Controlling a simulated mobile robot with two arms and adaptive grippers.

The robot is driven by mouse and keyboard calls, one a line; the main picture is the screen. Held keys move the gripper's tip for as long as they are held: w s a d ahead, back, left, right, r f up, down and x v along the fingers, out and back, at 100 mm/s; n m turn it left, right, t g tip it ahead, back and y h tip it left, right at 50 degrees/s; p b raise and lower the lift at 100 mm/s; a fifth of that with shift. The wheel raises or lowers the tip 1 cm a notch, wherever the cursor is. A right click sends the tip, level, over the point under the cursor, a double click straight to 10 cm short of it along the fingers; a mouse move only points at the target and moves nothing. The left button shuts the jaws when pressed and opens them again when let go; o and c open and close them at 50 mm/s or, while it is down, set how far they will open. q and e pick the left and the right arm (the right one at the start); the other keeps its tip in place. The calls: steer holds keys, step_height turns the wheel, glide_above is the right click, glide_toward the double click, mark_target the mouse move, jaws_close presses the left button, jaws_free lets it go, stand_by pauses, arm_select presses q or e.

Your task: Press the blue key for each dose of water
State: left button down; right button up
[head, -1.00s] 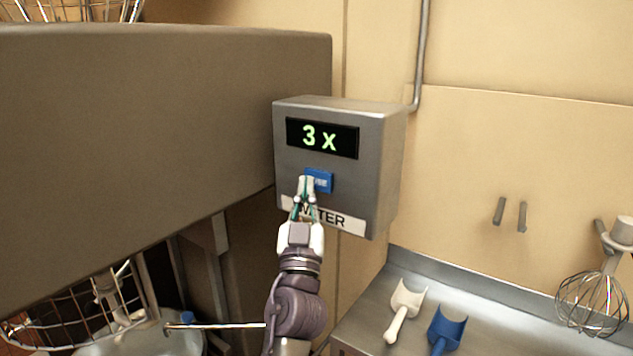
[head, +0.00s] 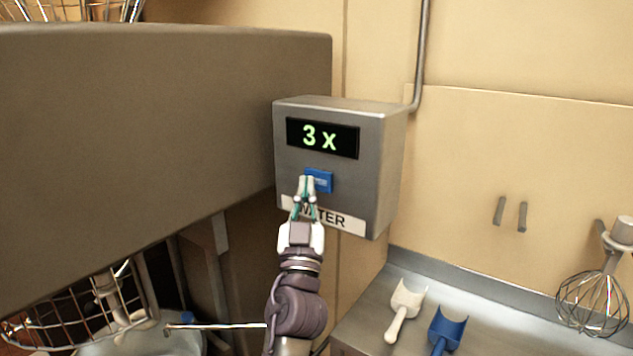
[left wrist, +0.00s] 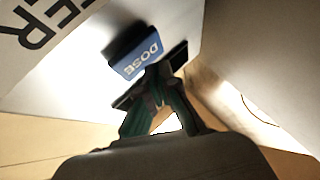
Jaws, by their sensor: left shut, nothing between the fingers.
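A grey metal water box (head: 385,165) is mounted on the wall, with a dark display (head: 322,138) reading "3 x" in green. The blue key (head: 322,180) sits below the display, above a white label ending in "TER". In the left wrist view the key (left wrist: 138,58) reads "DOSE". My left gripper (head: 306,182) is shut and empty, its fingertips in front of the key's lower left part. I cannot tell whether the tips touch the key. My right gripper is not in view.
A large grey-brown machine body (head: 160,130) fills the left. Below it are a wire guard (head: 75,310) and a metal bowl.

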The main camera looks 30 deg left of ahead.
arm_select(q)
steer(key=shift+w, duration=0.4)
steer(key=shift+w+b, duration=0.45)
steer(key=shift+b, duration=0.1)
stand_by(0.5)
steer(key=shift+s, duration=0.15)
stand_by(0.3)
steer(key=shift+s, duration=0.75)
steer(key=shift+s+p, duration=0.1)
steer(key=shift+p, duration=0.2)
steer(key=shift+s+a+p, duration=0.2)
steer(key=shift+s+p, duration=0.25)
steer(key=shift+s, duration=1.95)
stand_by(0.5)
